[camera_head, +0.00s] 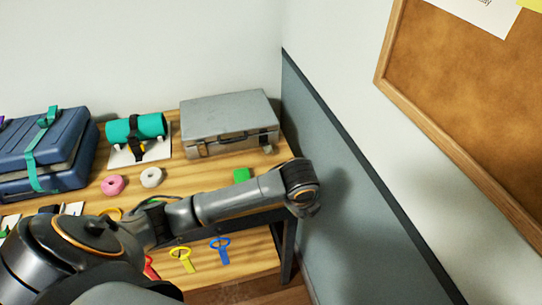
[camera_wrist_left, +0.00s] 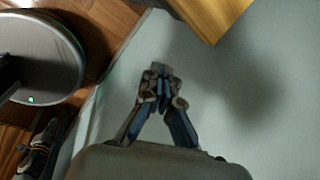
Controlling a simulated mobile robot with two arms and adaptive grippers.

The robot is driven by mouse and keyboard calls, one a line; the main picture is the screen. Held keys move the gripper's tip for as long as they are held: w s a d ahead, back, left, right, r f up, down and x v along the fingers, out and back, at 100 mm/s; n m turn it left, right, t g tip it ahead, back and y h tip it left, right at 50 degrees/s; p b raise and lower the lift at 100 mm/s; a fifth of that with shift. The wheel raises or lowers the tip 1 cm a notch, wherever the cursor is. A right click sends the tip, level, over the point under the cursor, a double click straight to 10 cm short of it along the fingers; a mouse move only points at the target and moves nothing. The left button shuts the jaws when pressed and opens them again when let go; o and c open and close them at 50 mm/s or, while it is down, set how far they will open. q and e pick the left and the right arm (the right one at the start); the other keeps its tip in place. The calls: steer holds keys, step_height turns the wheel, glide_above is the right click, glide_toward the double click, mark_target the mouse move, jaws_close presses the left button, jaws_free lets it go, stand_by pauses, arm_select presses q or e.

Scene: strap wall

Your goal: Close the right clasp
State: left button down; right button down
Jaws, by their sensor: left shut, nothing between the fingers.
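A grey metal case (camera_head: 228,112) lies shut-lidded at the back right of the wooden table. A dark handle (camera_head: 232,137) is on its front. A small pale right clasp (camera_head: 267,149) shows at the front right; it is too small to tell its exact position. A left clasp (camera_head: 199,150) shows at the front left. My left arm reaches across the table's front to the wall, right of and nearer than the case. My left gripper (camera_wrist_left: 160,72) has its fingertips together and empty in the left wrist view, apart from the case. My right gripper is not visible.
A teal roll (camera_head: 135,128) and blue case (camera_head: 45,150) stand left. The wall (camera_head: 350,205) is close on the right.

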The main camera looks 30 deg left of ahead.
arm_select(q)
steer(key=w+a+r+m, duration=0.1)
steer(key=w+a, duration=0.1)
steer(key=w+a+r+m+y, duration=0.1)
steer(key=w+a, duration=0.1)
steer(key=a, duration=0.1)
steer(key=w+a+r, duration=0.2)
steer(key=shift+w+a+r+m+y, duration=0.1)
steer(key=shift+a+m+y, duration=0.25)
steer(key=shift+m+y, duration=0.05)
steer(key=m+y, duration=0.1)
steer(key=m, duration=0.1)
glide_toward(266, 148)
steer(key=s+d, duration=0.2)
steer(key=d, duration=0.2)
steer(key=shift+a+g, duration=0.1)
steer(key=shift+g, duration=0.2)
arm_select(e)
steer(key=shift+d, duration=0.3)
arm_select(q)
steer(key=shift+w, duration=0.1)
steer(key=p+x, duration=0.1)
steer(key=x, duration=0.9)
steer(key=shift+a+r, duration=0.1)
steer(key=shift+a, duration=0.1)
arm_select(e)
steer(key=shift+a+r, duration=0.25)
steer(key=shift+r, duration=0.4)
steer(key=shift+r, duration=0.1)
